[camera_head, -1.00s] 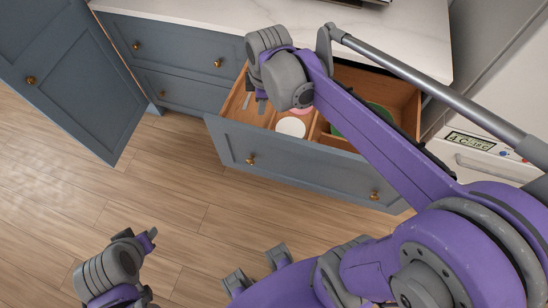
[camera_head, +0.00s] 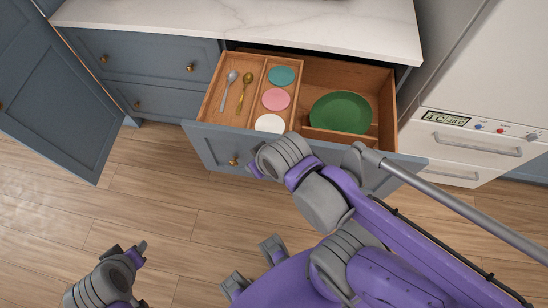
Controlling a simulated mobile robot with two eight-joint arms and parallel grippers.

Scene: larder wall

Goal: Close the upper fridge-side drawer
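The upper fridge-side drawer (camera_head: 207,147) is pulled well out from the blue-grey cabinet beside the fridge. Its wooden inside shows two spoons, a teal, a pink and a white disc, and a green plate (camera_head: 341,112). A brass knob (camera_head: 234,160) shows at the left of its front. My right gripper (camera_head: 256,171) is at the drawer front, just right of that knob. Its fingers are mostly hidden behind its wrist, so contact and opening are unclear. My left gripper (camera_head: 142,275) is low at the left over the floor, fingers apart and empty.
A pale marble counter (camera_head: 240,22) runs above the drawer. The white fridge (camera_head: 480,130) with a display stands at the right. A blue cabinet door (camera_head: 50,110) hangs open at the left. The wooden floor (camera_head: 150,200) ahead is clear.

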